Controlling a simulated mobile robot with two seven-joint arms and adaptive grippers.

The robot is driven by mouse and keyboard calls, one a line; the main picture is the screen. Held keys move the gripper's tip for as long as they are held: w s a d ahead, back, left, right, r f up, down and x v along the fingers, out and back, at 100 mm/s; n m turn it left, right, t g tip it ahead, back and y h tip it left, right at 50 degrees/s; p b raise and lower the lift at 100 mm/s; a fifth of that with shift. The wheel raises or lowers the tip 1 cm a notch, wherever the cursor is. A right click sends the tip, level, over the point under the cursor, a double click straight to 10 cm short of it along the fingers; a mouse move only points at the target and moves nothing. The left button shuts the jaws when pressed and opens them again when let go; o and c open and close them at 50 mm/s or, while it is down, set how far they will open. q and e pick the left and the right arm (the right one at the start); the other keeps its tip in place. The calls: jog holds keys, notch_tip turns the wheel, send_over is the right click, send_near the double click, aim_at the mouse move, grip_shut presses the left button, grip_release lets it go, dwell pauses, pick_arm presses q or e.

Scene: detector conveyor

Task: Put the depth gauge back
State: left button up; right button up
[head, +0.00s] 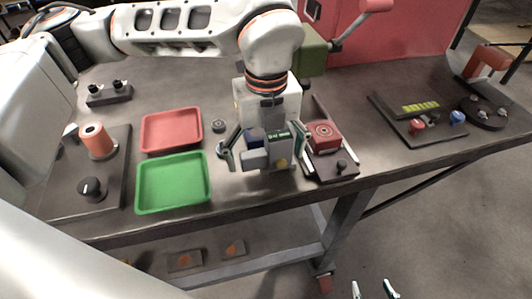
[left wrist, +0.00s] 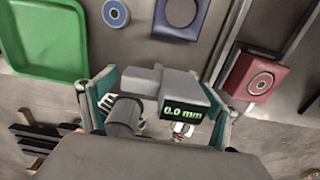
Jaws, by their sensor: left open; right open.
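The depth gauge (left wrist: 150,80), a grey body with a dark display reading 0.0 mm in green, lies between the fingers of my left gripper (left wrist: 158,100) in the left wrist view. In the head view the gauge (head: 255,159) also shows between the left gripper's spread fingers (head: 266,158), in front of the table's middle. The left gripper is open, with the fingers on either side of the gauge; whether they touch it cannot be told. My right gripper (head: 374,290) is open and empty at the bottom edge of the head view, below the table.
A green tray (head: 173,208) and a red tray (head: 170,150) lie left of the left gripper. A red block with a ring (head: 323,135) sits on a dark fixture close to its right. A panel with coloured parts (head: 415,120) lies at the right.

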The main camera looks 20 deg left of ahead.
pick_arm(q)
notch_tip(320, 180, up, 13)
jog(key=shift+r, duration=0.1)
dwell(0.3)
dwell(0.4)
